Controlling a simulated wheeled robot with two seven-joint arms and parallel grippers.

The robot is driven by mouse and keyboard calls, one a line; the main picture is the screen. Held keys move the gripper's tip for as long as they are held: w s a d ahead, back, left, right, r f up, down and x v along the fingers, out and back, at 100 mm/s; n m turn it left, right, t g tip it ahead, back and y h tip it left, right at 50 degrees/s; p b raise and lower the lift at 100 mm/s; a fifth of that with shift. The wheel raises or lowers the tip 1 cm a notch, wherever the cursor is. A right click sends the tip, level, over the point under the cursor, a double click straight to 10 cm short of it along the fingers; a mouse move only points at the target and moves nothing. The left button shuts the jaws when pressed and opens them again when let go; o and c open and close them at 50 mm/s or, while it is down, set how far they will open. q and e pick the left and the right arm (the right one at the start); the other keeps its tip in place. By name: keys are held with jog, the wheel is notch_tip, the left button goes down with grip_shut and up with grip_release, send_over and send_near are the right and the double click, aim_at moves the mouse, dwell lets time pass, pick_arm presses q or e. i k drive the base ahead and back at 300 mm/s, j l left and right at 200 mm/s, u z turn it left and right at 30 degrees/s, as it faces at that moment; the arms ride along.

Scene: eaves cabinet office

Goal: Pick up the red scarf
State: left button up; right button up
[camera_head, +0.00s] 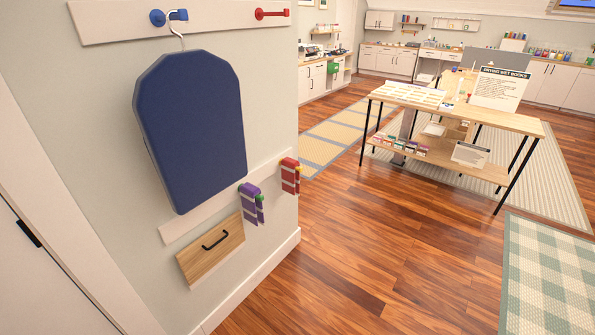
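The red scarf (290,176) hangs folded from a peg near the right end of the lower white wall rail (180,230), close to the wall's corner. It has pale stripes near its lower part, and a yellow peg end shows at its right. A purple scarf (249,201) hangs from a green peg just to its left on the same rail. Neither of my grippers shows in this view.
A large dark blue garment-shaped panel (195,130) hangs from the upper rail's blue hook. A wooden table (520,122) stands at the right. The wood floor (350,250) in front is clear.

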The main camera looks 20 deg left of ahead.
aim_at(290, 177)
jog(key=i+u, duration=0.1)
jog(key=u, duration=0.35)
jog(key=i+l+u, duration=0.1)
jog(key=u, duration=0.3)
